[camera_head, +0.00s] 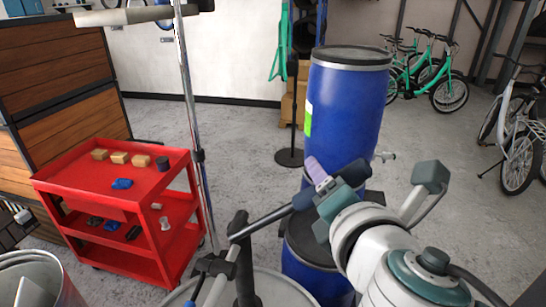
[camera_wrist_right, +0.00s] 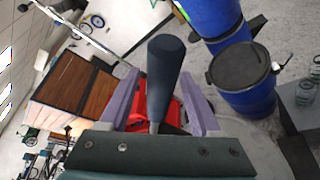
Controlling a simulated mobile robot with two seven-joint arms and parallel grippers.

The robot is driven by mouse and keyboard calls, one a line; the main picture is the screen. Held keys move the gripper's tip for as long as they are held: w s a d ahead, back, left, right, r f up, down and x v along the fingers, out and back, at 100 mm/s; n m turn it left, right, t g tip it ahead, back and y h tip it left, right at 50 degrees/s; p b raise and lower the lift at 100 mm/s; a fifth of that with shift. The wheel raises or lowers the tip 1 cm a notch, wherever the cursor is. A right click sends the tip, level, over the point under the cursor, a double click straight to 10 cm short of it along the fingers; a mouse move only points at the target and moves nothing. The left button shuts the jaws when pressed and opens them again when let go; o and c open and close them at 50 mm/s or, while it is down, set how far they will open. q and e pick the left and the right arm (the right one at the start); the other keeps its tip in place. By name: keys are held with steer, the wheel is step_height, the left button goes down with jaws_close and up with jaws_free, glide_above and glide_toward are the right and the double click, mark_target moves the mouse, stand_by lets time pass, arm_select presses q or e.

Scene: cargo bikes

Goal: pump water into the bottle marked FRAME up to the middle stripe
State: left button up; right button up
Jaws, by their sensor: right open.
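A black pump lever (camera_head: 265,222) slants up from the bottom middle of the head view and ends in a thick dark grip (camera_head: 304,197). My right gripper (camera_head: 318,182) is at that grip. In the right wrist view the dark grip (camera_wrist_right: 166,70) stands between the two purple fingers of the right gripper (camera_wrist_right: 160,78); the fingers are spread, with gaps on both sides. Clear glass vessels (camera_wrist_right: 305,93) show at the right edge of the wrist view; I cannot read any marking or stripe on them. I cannot make out the bottle marked FRAME.
Two blue drums, a tall one (camera_head: 345,105) and a lower one (camera_head: 312,277), stand right behind the lever. A red cart (camera_head: 105,200) with small blocks is at the left. A chrome pole (camera_head: 190,110) rises beside it.

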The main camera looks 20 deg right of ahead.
steer(key=b+v, duration=0.1)
steer(key=v, duration=0.7)
steer(key=shift+s, duration=0.1)
